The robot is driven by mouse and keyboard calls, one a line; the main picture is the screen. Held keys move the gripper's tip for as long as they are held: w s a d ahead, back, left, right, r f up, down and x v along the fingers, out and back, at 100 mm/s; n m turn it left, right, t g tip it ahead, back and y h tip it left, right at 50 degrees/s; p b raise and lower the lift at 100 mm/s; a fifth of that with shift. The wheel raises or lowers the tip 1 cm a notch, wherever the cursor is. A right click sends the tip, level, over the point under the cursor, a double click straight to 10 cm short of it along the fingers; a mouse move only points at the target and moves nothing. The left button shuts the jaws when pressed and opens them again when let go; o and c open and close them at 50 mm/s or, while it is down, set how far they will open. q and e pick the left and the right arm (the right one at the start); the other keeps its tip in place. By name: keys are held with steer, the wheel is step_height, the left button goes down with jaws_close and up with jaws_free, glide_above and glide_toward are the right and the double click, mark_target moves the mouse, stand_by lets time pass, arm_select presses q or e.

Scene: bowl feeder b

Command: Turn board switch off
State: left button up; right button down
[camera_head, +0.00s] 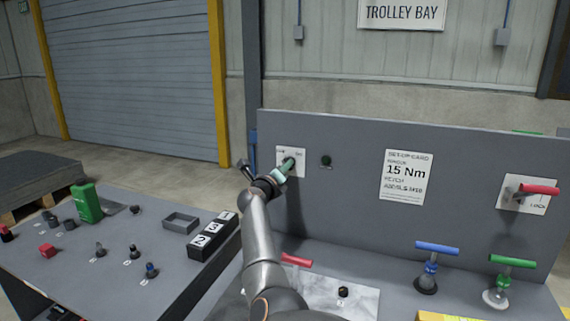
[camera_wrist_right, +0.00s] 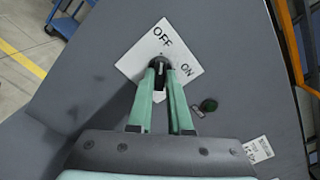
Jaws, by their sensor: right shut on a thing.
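The board switch is a dark knob (camera_wrist_right: 157,64) on a white plate (camera_wrist_right: 136,66) marked OFF and ON, fixed to the upright grey board. The plate also shows in the head view (camera_head: 281,157) at the board's left end. My right gripper (camera_head: 288,164) reaches the plate, and its green fingers (camera_wrist_right: 159,68) are shut on the knob in the wrist view. The fingers hide most of the knob, so I cannot tell which mark it points to. My left gripper is not in view.
A dark green round lamp (camera_head: 326,161) sits right of the switch. A set-up card (camera_head: 406,176) and a red-handled lever (camera_head: 539,189) are farther right. Blue (camera_head: 437,248) and green (camera_head: 512,261) T-handled tools stand on the bench. Numbered black blocks (camera_head: 212,235) are at left.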

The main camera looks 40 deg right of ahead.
stand_by(0.5)
steer(key=c, duration=0.8)
jaws_free()
steer(key=shift+c, duration=0.2)
steer(key=shift+a, duration=0.1)
